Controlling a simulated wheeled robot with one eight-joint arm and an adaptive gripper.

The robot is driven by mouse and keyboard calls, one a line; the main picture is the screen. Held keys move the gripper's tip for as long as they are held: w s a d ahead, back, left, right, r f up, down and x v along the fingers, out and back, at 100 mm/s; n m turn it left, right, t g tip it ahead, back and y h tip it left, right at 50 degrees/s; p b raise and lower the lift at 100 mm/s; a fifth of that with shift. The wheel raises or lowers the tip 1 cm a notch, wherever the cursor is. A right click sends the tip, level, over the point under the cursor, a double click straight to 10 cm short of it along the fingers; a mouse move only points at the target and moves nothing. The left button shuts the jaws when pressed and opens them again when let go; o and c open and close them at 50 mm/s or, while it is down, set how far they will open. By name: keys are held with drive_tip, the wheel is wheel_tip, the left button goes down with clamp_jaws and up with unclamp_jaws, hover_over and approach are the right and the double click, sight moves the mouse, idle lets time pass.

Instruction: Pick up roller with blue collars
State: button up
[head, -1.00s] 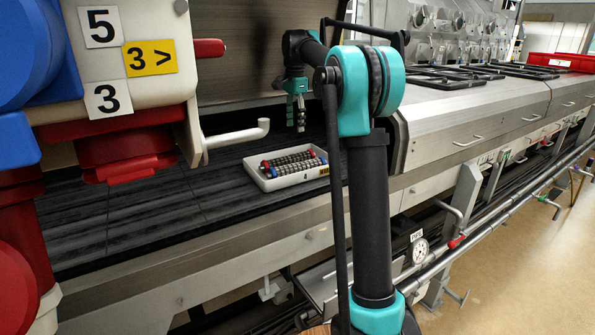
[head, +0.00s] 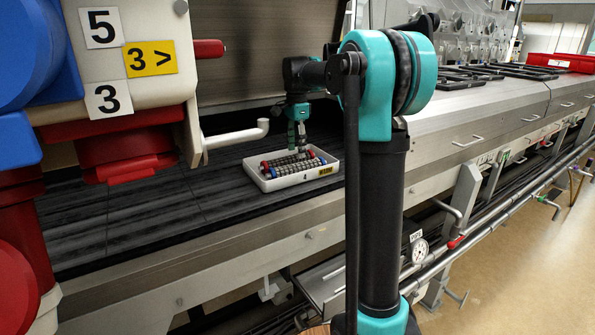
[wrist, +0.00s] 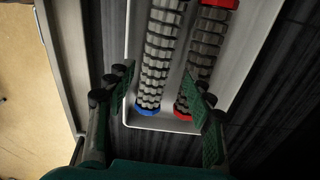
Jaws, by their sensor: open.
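The roller with blue collars (wrist: 160,55) is grey and ribbed, with a blue collar at its near end in the wrist view. It lies in a white tray (head: 282,184), which also shows in the wrist view (wrist: 150,122). A similar roller with red collars (wrist: 205,50) lies to its right. My gripper (head: 297,143) is open just above the tray. In the wrist view its fingers (wrist: 165,92) stand apart, with the blue-collared roller's end and the red-collared roller's end between them. The blue roller's far end is out of the wrist view.
The tray stands on a dark slatted surface (head: 150,215) under a hood. A white pipe handle (head: 237,134) juts out left of the tray. A steel front rail (head: 240,240) runs along the near side. The dark surface left of the tray is clear.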

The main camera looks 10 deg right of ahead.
sight(298, 163)
drive_tip(key=shift+s+d+f, duration=0.1)
drive_tip(key=shift+f, duration=1.55)
drive_tip(key=shift+s+d+f, duration=0.1)
drive_tip(key=shift+f, duration=1.55)
drive_tip(key=shift+c, duration=0.3)
drive_tip(key=c, duration=1.1)
drive_tip(key=shift+r, duration=0.1)
